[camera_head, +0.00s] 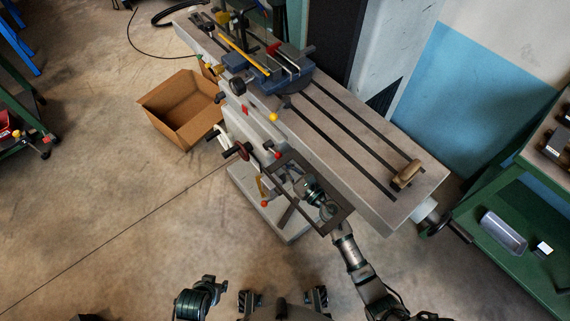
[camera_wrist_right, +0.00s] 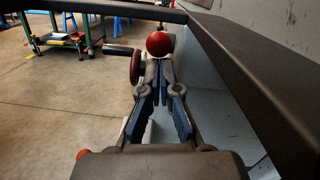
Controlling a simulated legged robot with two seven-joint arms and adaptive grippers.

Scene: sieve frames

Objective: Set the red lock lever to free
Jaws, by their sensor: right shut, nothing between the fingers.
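A red ball knob (camera_head: 277,155) sits on a short lever at the front of the grey machine. In the right wrist view the red ball (camera_wrist_right: 160,44) lies straight ahead of my right gripper (camera_wrist_right: 158,70); I cannot tell whether they touch. The right gripper's fingers are together and empty. Another red knob (camera_head: 264,203) sits lower on the machine; a red knob also shows at lower left in the wrist view (camera_wrist_right: 83,153). I cannot tell which is the lock lever. My left gripper (camera_head: 208,284) is low in the head view, away from the machine; its fingers are unclear.
A red handwheel (camera_head: 243,151) is left of the knob. A cardboard box (camera_head: 165,103) stands on the floor. A slotted table (camera_head: 400,200) is above the frame.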

